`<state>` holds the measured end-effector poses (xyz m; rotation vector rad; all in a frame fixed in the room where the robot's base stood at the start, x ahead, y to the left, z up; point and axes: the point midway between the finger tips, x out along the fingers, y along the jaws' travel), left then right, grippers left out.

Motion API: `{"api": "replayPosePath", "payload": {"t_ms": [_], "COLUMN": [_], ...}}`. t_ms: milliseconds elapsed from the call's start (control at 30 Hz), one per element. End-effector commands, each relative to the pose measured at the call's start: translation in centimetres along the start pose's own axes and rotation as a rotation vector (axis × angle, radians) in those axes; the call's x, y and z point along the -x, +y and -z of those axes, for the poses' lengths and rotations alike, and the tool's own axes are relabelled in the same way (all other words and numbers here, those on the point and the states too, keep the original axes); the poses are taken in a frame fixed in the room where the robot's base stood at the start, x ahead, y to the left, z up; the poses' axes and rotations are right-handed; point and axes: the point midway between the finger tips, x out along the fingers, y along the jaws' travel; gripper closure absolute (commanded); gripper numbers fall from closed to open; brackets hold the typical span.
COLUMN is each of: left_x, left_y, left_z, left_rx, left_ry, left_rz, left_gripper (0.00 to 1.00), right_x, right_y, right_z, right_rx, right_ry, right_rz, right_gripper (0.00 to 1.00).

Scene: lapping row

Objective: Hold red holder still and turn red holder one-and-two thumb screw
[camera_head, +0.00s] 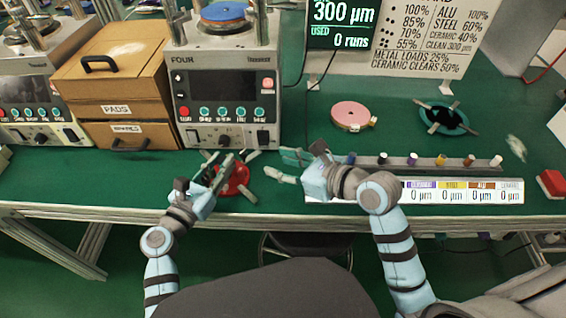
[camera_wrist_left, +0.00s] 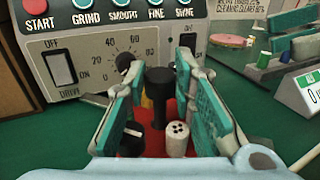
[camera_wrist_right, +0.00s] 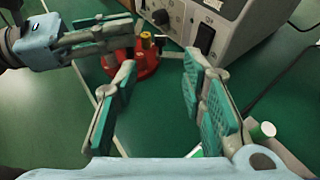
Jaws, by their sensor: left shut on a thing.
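The red holder (camera_head: 238,184) stands on the green bench in front of the machine marked FOUR. In the left wrist view the red holder (camera_wrist_left: 152,148) shows a tall black post (camera_wrist_left: 159,98), a black knob (camera_wrist_left: 132,133) and a pale knob with dark dots (camera_wrist_left: 178,136). A yellow part shows behind the post. My left gripper (camera_head: 226,170) is shut on the red holder, its fingers on either side of the post. My right gripper (camera_head: 284,165) is open and empty, to the right of the holder. In the right wrist view the red holder (camera_wrist_right: 148,65) lies beyond its fingertips.
Machine FOUR (camera_head: 224,98) stands right behind the holder, with wooden drawers (camera_head: 120,93) to its left. A rack of coloured pegs (camera_head: 425,160) and a label strip (camera_head: 463,190) lie to the right. A pink ring (camera_head: 350,115) and a dark round holder (camera_head: 442,119) lie behind.

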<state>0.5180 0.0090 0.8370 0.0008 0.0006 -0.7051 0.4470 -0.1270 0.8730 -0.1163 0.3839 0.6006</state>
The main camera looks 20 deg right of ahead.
Motion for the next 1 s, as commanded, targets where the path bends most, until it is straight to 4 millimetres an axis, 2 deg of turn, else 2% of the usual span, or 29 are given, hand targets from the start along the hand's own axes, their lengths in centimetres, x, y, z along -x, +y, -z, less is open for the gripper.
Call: {"api": "replayPosePath", "payload": {"t_ms": [267,333,367,400,467,500,600,667,767,867,1000], "left_x": [0.0,0.0,0.0,0.0,0.0,0.0,0.0,0.0,0.0,0.0,0.0], "left_y": [0.0,0.0,0.0,0.0,0.0,0.0,0.0,0.0,0.0,0.0,0.0], "left_z": [0.0,0.0,0.0,0.0,0.0,0.0,-0.1,0.0,0.0,0.0,0.0], "left_rx": [-0.001,-0.001,-0.001,-0.001,-0.001,0.0,0.0,-0.001,-0.001,0.0,0.0], "left_ry": [0.0,0.0,0.0,0.0,0.0,-0.001,-0.001,-0.001,0.0,0.0,0.001], "left_rz": [0.0,0.0,0.0,0.0,0.0,0.0,0.0,0.0,0.0,0.0,0.0], "left_gripper": [1.0,1.0,1.0,1.0,1.0,1.0,1.0,1.0,1.0,1.0,1.0], "right_x": [0.3,0.2,0.3,0.1,-0.9,-1.7,-2.8,-2.7,-2.2,-2.1,-4.1], "right_y": [0.0,-0.3,-0.8,-1.9,-4.2,-5.6,-8.1,-8.8,-8.1,-6.7,-5.5], "right_z": [0.0,-0.9,-1.8,-3.1,-4.2,-4.2,-3.7,-3.1,-1.1,-1.1,-1.0], "right_rx": [0.0,0.012,0.028,0.055,0.058,0.059,0.079,0.091,0.11,0.187,0.211], "right_ry": [-0.001,-0.016,-0.029,-0.043,-0.03,-0.002,0.06,0.07,0.046,-0.001,-0.007], "right_rz": [0.0,0.005,0.012,0.028,0.015,-0.024,-0.17,-0.269,-0.431,-0.501,-0.503], "right_gripper": [0.62,0.62,0.62,0.62,0.62,0.62,0.62,0.62,0.62,0.62,0.62]}}
